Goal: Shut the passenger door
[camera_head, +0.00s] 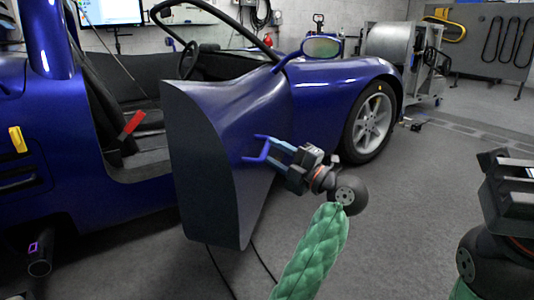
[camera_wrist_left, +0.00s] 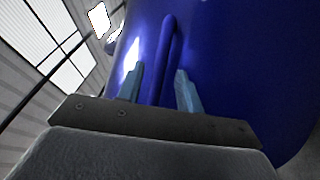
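The passenger door (camera_head: 225,150) of the blue car stands open, swung out toward me, its dark inner edge facing left. A blue bar handle (camera_head: 258,150) sticks out from its outer skin. My left gripper (camera_head: 272,151) is at the handle. In the left wrist view, the handle (camera_wrist_left: 167,60) runs between the two bluish fingers (camera_wrist_left: 160,88), with gaps on both sides, so the gripper is open around it. The door skin (camera_wrist_left: 235,60) fills the view behind. My right gripper (camera_head: 508,178) is partly in view at the right edge; its fingers cannot be made out.
The door opening shows a dark seat and a red belt buckle (camera_head: 134,122). The front wheel (camera_head: 370,122) and mirror (camera_head: 321,47) are to the right of the door. A dark cable lies on the floor below the door. Grey floor (camera_head: 420,220) is clear between my arms.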

